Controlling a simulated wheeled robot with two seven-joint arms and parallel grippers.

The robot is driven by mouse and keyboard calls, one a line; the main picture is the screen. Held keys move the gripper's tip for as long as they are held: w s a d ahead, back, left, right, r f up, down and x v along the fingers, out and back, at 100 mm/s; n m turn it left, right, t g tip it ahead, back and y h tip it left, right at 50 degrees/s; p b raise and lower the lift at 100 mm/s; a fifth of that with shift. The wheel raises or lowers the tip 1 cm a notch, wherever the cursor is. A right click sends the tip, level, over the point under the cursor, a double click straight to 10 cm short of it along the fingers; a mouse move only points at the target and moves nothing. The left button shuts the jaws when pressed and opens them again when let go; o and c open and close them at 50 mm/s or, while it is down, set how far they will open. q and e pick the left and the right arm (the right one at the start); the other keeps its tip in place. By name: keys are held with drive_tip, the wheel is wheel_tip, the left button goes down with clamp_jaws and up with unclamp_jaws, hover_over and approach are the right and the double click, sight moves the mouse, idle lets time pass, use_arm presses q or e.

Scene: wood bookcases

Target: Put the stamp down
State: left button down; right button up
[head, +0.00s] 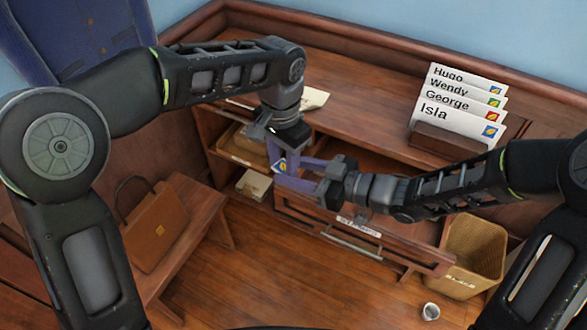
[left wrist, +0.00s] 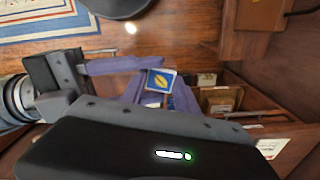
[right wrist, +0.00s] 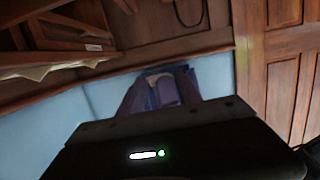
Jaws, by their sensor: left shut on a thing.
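The stamp (head: 279,167) is a small blue square with a yellow leaf-like mark. My left gripper (head: 277,162) is shut on it and holds it in the air in front of the desk. The stamp also shows between the left fingertips in the left wrist view (left wrist: 158,82). My right gripper (head: 290,174) comes in from the right, its purple fingers apart, close beside the stamp and the left fingers. In the right wrist view its fingers (right wrist: 162,88) are dark, and what lies between them is unclear.
The wooden desk (head: 350,110) has open cubbies at left and a drawer front. A holder (head: 447,147) with several named, stamped envelopes (head: 455,112) stands on it. A wicker basket (head: 470,255) and small cup (head: 430,311) are on the floor; a briefcase (head: 153,225) rests on a bench (head: 200,215).

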sight(283, 167)
drive_tip(key=c, duration=0.7)
use_arm(q)
drive_tip(key=c, duration=1)
unclamp_jaws()
use_arm(e)
clamp_jaws()
use_arm(q)
drive_tip(key=shift+o, duration=0.8)
drive_tip(key=shift+s, duration=0.15)
use_arm(e)
drive_tip(key=shift+w+d, duration=0.1)
drive_tip(key=shift+w, duration=0.05)
use_arm(q)
drive_tip(key=shift+d, duration=0.1)
drive_tip(key=shift+w+r, duration=0.2)
drive_tip(key=shift+r, duration=3.85)
drive_tip(key=shift+f, duration=0.1)
